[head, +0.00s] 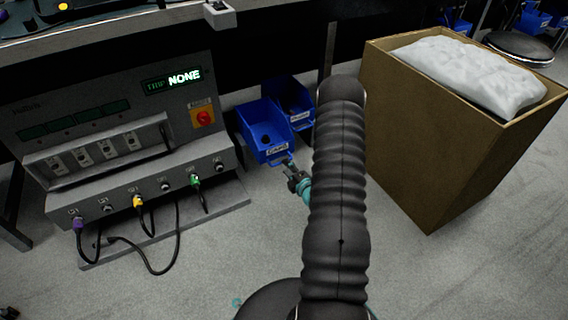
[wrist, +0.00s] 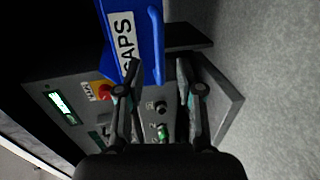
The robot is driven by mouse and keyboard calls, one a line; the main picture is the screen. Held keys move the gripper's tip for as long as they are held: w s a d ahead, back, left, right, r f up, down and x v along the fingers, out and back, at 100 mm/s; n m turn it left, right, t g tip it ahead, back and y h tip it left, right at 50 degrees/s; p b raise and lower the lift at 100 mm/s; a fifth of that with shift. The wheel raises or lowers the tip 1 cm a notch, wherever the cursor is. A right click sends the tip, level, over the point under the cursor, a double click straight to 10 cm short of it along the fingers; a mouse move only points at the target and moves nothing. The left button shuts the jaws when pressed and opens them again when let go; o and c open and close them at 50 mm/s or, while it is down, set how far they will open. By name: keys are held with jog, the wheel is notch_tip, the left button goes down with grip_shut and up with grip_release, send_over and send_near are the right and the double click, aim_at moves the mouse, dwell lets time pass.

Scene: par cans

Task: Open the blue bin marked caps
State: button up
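The blue bin marked caps (head: 254,133) stands on the floor in the head view, right of the grey machine. Its top looks open and something dark shows inside. Its front, with a white label, faces my gripper (head: 290,172), which is close in front of it and partly hidden by my arm. In the wrist view the bin (wrist: 151,42) is at the top, its label turned sideways. My gripper (wrist: 158,72) has its fingers spread, with nothing clearly held between them. Whether a fingertip touches the bin front I cannot tell.
A second labelled blue bin (head: 296,112) stands just behind the first. The grey machine (head: 110,130) with plugged cables is on the left. A cardboard box (head: 415,145) with a white bag (head: 470,75) stands on the right. The floor in front is mostly clear.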

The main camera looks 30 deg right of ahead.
jog(key=v, duration=0.6)
jog(key=shift+s, duration=0.4)
jog(key=shift+r, duration=0.1)
